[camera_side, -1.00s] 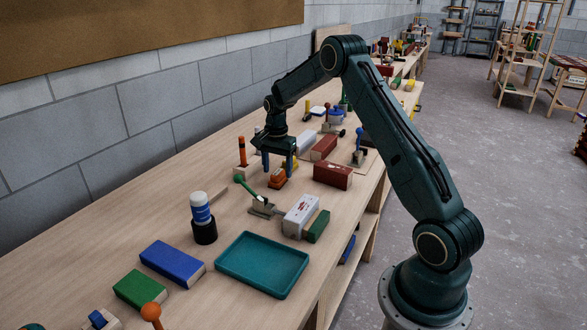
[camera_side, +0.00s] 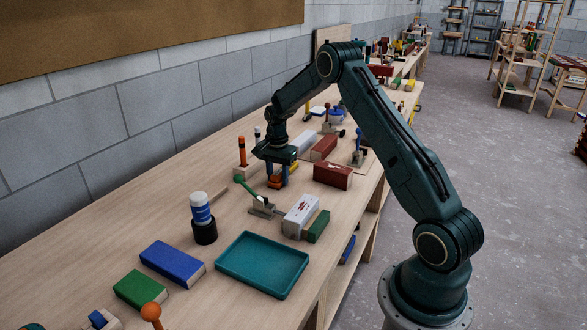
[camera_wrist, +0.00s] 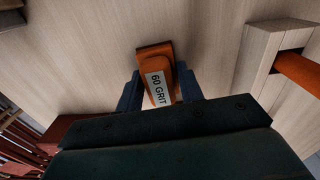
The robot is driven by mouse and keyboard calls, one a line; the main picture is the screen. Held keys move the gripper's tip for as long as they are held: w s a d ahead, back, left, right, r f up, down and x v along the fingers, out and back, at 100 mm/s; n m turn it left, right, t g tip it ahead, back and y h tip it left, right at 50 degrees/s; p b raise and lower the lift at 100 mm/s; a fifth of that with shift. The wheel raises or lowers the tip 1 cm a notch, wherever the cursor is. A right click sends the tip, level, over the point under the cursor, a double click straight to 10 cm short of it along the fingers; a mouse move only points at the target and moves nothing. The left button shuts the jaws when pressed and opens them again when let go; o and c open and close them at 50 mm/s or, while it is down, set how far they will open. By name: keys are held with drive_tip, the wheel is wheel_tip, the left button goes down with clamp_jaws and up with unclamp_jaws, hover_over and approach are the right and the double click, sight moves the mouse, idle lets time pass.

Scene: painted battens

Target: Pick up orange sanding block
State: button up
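The orange sanding block (camera_side: 275,182) lies on the wooden bench below my gripper (camera_side: 277,176). In the wrist view the block (camera_wrist: 156,72) carries a white label reading "60 GRIT". The blue fingers of my gripper (camera_wrist: 158,92) stand on either side of the block, with a finger close to each long side. The fingers are apart and low around the block. The wrist view does not clearly show whether both fingers touch it. The lower part of the block is hidden by my gripper's body.
A green-handled toggle clamp (camera_side: 262,206) is in front, a dark red block (camera_side: 333,174) to the right.

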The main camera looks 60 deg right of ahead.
sight(278, 172)
drive_tip(key=c, duration=0.3)
wheel_tip(278, 172, up, 20)
idle(0.8)
idle(0.4)
drive_tip(key=shift+o, duration=1)
drive_tip(key=shift+c, duration=0.4)
